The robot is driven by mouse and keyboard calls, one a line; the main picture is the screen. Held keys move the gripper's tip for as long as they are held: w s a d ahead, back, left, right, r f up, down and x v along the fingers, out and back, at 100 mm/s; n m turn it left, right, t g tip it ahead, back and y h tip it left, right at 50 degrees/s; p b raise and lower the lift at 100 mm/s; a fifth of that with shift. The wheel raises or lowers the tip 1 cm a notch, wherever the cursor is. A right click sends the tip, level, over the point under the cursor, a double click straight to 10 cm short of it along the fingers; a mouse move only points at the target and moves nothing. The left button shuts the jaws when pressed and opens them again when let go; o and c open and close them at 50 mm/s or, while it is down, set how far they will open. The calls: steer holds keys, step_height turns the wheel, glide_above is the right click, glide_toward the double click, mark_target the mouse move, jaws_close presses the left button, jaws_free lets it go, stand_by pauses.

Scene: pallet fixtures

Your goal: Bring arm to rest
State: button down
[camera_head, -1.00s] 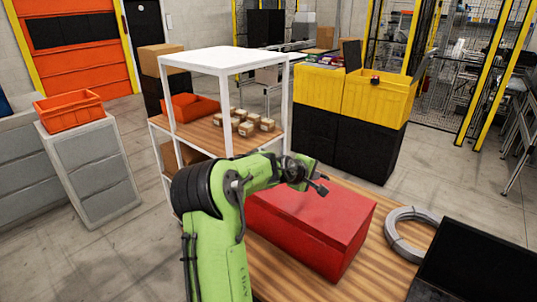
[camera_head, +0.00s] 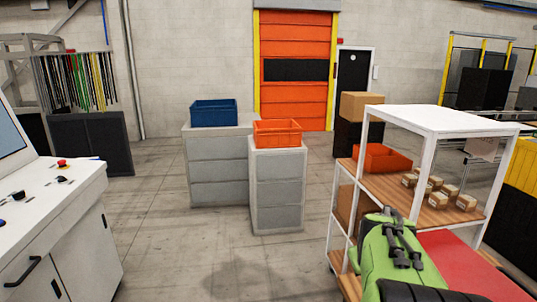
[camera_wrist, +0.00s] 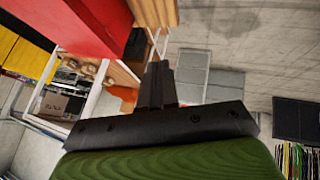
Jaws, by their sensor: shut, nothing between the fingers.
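My gripper (camera_wrist: 158,78) shows in the wrist view as two dark fingers pressed together, with nothing between them. It points past the shelf toward the grey floor. In the head view my green arm is folded low at the bottom right, in front of the white shelf. I cannot make out the fingertips in that view.
The white shelf (camera_head: 414,122) holds an orange bin (camera_head: 383,157) and several small cartons (camera_head: 437,200). A red box (camera_head: 455,250) is partly hidden behind my arm. Grey cabinets (camera_head: 277,190) carry blue and orange crates. A control console (camera_head: 45,225) stands at left. Floor between is clear.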

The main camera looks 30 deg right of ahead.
steer(key=w+a+r+n+t+y, duration=0.1)
steer(key=w+a+r+t+y, duration=0.1)
steer(key=a, duration=1)
steer(key=s+a+f+n+y, duration=0.1)
steer(key=s+a, duration=0.4)
steer(key=a, duration=0.5)
steer(key=s+a+f+n+y, duration=0.1)
steer(key=s+a+n+y, duration=0.1)
steer(key=s+a, duration=0.3)
steer(key=a+y, duration=0.1)
steer(key=a, duration=0.3)
steer(key=shift+a+f+n, duration=0.25)
steer(key=shift+a+n, duration=0.05)
steer(key=shift+a, duration=0.1)
steer(key=shift+s, duration=0.15)
